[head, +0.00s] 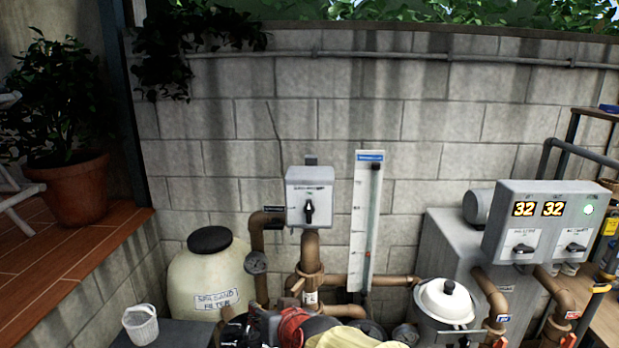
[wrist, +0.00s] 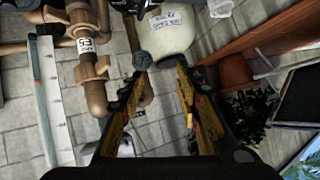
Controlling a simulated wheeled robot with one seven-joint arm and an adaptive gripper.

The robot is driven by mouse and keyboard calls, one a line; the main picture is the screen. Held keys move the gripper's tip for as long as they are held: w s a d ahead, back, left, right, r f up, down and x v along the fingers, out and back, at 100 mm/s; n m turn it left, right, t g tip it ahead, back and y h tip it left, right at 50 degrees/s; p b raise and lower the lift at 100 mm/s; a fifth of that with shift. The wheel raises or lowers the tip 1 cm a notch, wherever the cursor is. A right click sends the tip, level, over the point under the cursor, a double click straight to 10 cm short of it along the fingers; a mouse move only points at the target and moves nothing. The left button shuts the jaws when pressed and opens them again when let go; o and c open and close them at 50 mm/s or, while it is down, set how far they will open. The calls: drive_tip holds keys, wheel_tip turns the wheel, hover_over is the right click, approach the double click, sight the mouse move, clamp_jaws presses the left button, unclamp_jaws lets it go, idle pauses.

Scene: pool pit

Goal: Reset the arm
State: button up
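My gripper (wrist: 163,70) shows in the wrist view. Its two dark fingers with yellow inner faces stand apart, with nothing held between them. Beyond the fingertips are a round gauge (wrist: 142,60) on a brown pipe and the cream sand filter (wrist: 172,38). The wrist picture is turned well away from upright. In the head view I cannot make out my gripper; dark, red and yellow shapes crowd the bottom edge, and I cannot tell what they belong to.
A block wall (head: 400,120) closes the back. The sand filter (head: 205,285), a grey switch box (head: 310,195), a white gauge board (head: 363,220), a white-lidded pot (head: 445,303) and a control panel (head: 545,222) stand before it. A white basket (head: 141,326) sits lower left.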

drive_tip(key=s+d+f+m+g+h+b, duration=0.1)
drive_tip(key=s+d+f+g+h, duration=0.15)
drive_tip(key=s+d, duration=0.85)
drive_tip(key=s+d+f+g+h, duration=0.2)
drive_tip(key=s+d+f+g, duration=0.2)
drive_tip(key=s+d, duration=0.75)
drive_tip(key=s+d+r+m+t+h, duration=0.1)
drive_tip(key=s+d+r+t, duration=0.1)
drive_tip(key=d, duration=0.3)
drive_tip(key=shift+d+r+m+b, duration=0.35)
drive_tip(key=shift+d+r+m, duration=0.05)
drive_tip(key=shift+r, duration=0.25)
drive_tip(key=shift+s, duration=0.1)
